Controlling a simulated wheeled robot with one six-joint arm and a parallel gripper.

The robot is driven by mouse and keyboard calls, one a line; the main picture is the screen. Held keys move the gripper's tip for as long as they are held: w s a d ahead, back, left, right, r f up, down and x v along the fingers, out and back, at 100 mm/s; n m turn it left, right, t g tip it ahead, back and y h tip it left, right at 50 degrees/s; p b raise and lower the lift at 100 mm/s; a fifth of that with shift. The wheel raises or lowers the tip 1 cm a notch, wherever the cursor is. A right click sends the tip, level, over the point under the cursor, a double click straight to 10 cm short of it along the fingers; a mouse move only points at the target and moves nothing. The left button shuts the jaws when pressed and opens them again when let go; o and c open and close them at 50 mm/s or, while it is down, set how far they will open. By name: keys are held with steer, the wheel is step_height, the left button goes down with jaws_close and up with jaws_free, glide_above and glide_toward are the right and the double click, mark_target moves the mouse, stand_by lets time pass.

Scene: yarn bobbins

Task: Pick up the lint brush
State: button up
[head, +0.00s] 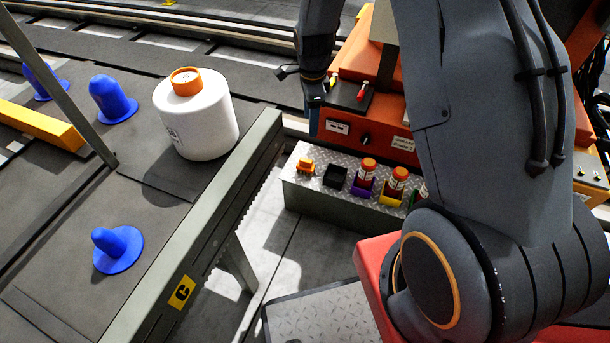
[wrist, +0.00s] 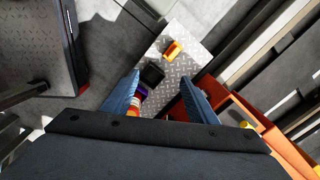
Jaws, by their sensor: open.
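A small orange and yellow block-like thing (head: 305,165), which may be the lint brush, sits at the left end of a metal tread-plate shelf (head: 300,194). It also shows in the wrist view (wrist: 173,50), beyond my fingertips. Its bristles are not clear at this size. My gripper (head: 314,118) hangs above the shelf's back edge in the head view. In the wrist view my gripper (wrist: 160,88) has its two blue fingers wide apart, with nothing held between them.
A black square holder (head: 334,177) stands beside the orange thing, followed by orange-capped bottles (head: 366,175) in coloured holders. An orange machine (head: 365,125) rises behind the shelf. A conveyor at left carries a white bobbin (head: 203,125) and blue cones (head: 118,248).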

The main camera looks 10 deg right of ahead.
mark_target(306, 160)
steer(key=w+f+m+b, duration=0.2)
steer(key=f+b, duration=0.1)
steer(key=f, duration=0.3)
steer(key=w+f+m+b, duration=0.2)
steer(key=f+b, duration=0.1)
steer(key=f, duration=0.4)
steer(key=w+f+m+b, duration=0.2)
steer(key=f+b, duration=0.1)
steer(key=f, duration=0.3)
steer(key=shift+w+f+g, duration=0.3)
steer(key=shift+f, duration=0.1)
steer(key=shift+s+f+b, duration=0.2)
steer(key=shift+f+b, duration=0.3)
steer(key=shift+f, duration=1.45)
steer(key=shift+s+f+b, duration=0.2)
steer(key=shift+f+b, duration=0.3)
steer(key=shift+f, duration=1.4)
steer(key=c, duration=1.2)
steer(key=shift+o, duration=0.2)
step_height(306, 160, up, 10)
steer(key=shift+r+p, duration=0.1)
steer(key=shift+p, duration=1.15)
